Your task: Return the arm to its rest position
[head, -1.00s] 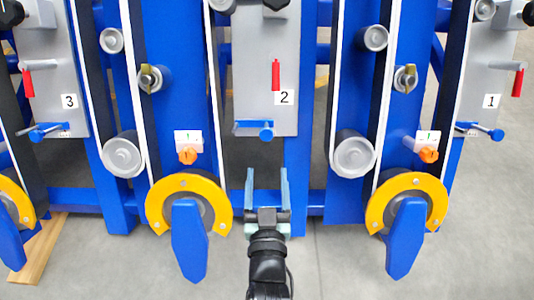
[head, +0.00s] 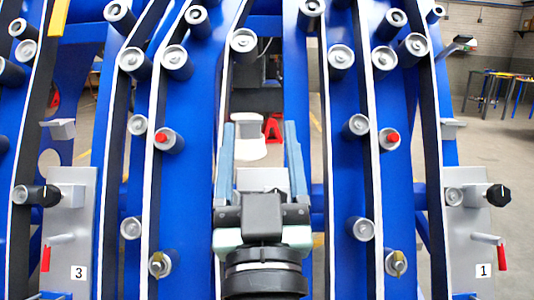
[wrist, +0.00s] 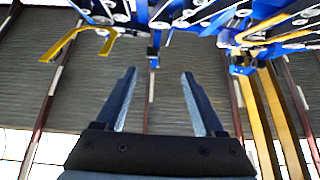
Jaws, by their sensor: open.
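My gripper (head: 260,160) points upward at the middle of the head view, with its two blue-grey fingers apart and nothing between them. It stands in front of the blue harvester chassis (head: 190,120) and hides part of the middle grey plate. In the wrist view my gripper (wrist: 158,95) is open and empty. Beyond its fingertips that view shows the upper part of the blue chassis (wrist: 215,15) and a corrugated ceiling or wall. Whether the fingers touch anything cannot be seen, but a gap shows around them in the wrist view.
Grey plates numbered 3 (head: 70,235) and 1 (head: 478,235) with red-handled levers stand left and right. Several rollers and black belts line the blue posts. Free floor (head: 480,140) lies at the right, with tables (head: 497,85) behind.

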